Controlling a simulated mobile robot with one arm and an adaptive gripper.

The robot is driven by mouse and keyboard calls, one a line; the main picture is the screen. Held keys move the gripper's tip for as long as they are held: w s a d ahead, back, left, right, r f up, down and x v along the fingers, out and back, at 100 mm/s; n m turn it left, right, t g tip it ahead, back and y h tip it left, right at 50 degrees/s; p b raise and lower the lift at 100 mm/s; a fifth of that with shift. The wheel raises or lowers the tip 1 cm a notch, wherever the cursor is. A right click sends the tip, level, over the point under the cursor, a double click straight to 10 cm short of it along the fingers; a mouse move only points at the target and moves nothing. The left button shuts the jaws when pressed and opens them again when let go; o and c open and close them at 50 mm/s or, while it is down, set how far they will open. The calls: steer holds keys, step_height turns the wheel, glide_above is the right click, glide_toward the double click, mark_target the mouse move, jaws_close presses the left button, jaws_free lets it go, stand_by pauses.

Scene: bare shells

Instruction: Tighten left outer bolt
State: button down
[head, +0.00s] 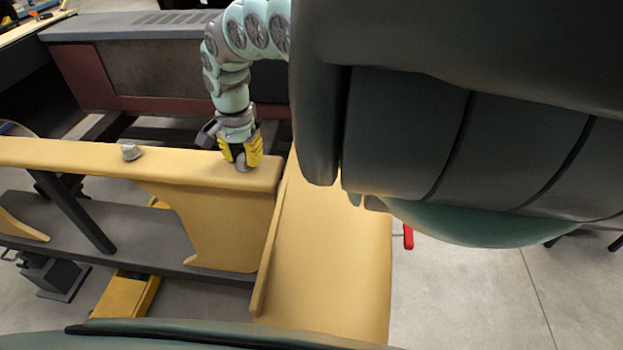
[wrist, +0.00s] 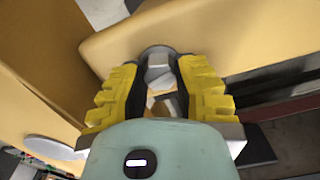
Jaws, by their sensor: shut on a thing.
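My gripper (head: 241,154) points down at the right end of the yellow beam (head: 90,157) in the head view. Its yellow fingers are shut on a grey bolt (head: 243,165), whose base meets the beam's top. In the wrist view the bolt's grey head (wrist: 158,72) sits between the fingertips of my gripper (wrist: 160,75), with a round flange on the yellow surface. A second grey bolt (head: 131,152) stands on the beam further left, apart from my gripper. The fingers hide part of the held bolt.
A yellow panel (head: 325,265) runs toward the front, right of the beam end. A grey-topped dark red structure (head: 150,60) stands behind the arm. A dark shelf (head: 140,235) lies below the beam. Grey floor (head: 500,290) is open at the right.

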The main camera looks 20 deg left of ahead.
mark_target(245, 157)
steer(key=shift+m, duration=1.4)
stand_by(0.6)
steer(key=c, duration=0.6)
jaws_free()
steer(key=shift+r, duration=0.1)
step_height(245, 157, up, 12)
steer(key=shift+w+d, duration=0.1)
stand_by(0.6)
